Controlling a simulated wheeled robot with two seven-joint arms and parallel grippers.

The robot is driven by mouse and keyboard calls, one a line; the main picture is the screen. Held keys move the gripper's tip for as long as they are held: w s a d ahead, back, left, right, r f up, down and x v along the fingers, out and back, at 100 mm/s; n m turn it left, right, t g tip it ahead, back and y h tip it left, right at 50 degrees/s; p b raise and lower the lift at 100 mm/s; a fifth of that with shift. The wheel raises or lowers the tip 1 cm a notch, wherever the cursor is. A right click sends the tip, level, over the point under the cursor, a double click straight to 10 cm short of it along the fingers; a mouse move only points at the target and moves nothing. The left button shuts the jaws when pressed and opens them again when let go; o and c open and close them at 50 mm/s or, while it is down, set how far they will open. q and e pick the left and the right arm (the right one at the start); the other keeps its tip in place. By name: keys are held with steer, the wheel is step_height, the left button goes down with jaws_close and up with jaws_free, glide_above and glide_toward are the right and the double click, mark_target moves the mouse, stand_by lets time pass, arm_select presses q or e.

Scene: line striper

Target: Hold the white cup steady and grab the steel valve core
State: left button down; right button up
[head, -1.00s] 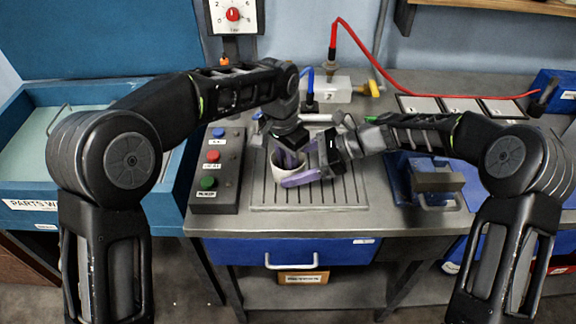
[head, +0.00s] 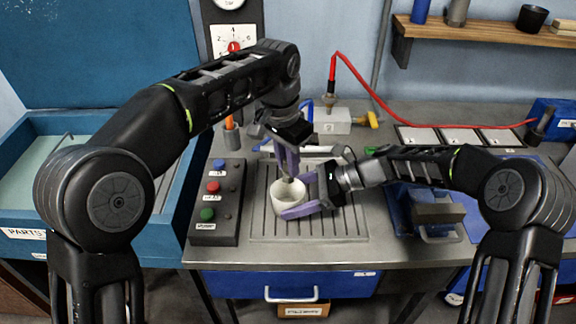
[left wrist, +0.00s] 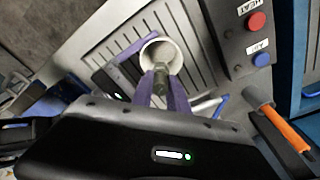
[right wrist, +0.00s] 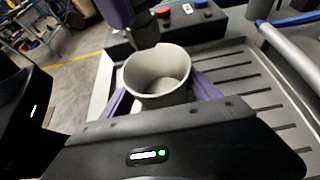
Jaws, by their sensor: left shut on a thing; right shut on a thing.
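The white cup (head: 288,198) stands upright on the grooved metal drain plate. It also shows in the right wrist view (right wrist: 158,76), where its visible inside is empty. My right gripper (head: 294,206) is shut on the cup, its purple fingers on either side. My left gripper (head: 288,168) points down above the cup, shut on the steel valve core (left wrist: 161,78). In the right wrist view the core (right wrist: 145,34) is a dark, short cylinder hanging above the cup's far rim, clear of it. The fingers hide part of the core.
A button box (head: 218,200) stands left of the plate (head: 340,220). A blue vise-like fixture (head: 425,210) is to the right. An orange-handled tool (head: 229,124) and a block with a red hose (head: 333,121) are behind.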

stand_by(0.3)
steer(key=o, duration=1.1)
steer(key=shift+c, duration=0.2)
steer(key=shift+d, duration=0.1)
steer(key=v, duration=1.1)
steer(key=shift+d+r, duration=0.2)
steer(key=shift+d, duration=0.15)
